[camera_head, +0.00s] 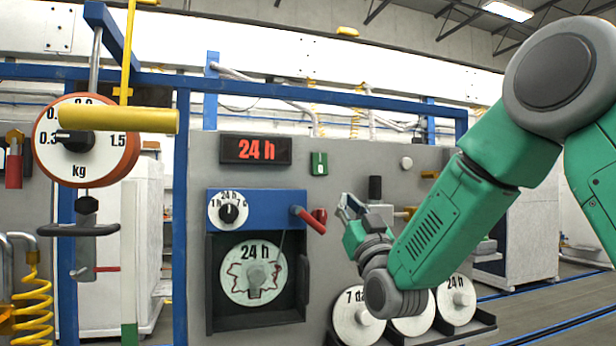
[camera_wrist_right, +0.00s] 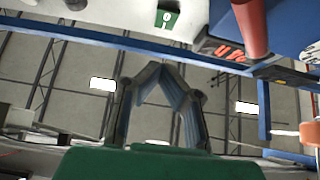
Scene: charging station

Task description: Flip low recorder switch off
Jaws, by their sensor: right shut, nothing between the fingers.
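The recorder (camera_head: 257,209) is a blue-topped box on the grey panel, with a small knob dial (camera_head: 229,211) and a round 24 h chart (camera_head: 253,273). A red lever switch (camera_head: 308,219) sticks out from its right side, slanting down to the right. The lever shows large at the top of the right wrist view (camera_wrist_right: 252,28). My right gripper (camera_head: 346,205) is just right of the lever, apart from it in the head view. Its fingers come together at the tips (camera_wrist_right: 163,68) with nothing between them. My left gripper is not in view.
A red 24 h display (camera_head: 256,149) and a small green switch (camera_head: 318,164) sit above the recorder. Spare chart discs (camera_head: 457,299) stand in a rack at lower right. A kg scale (camera_head: 86,140) and a yellow bar (camera_head: 118,120) hang at left.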

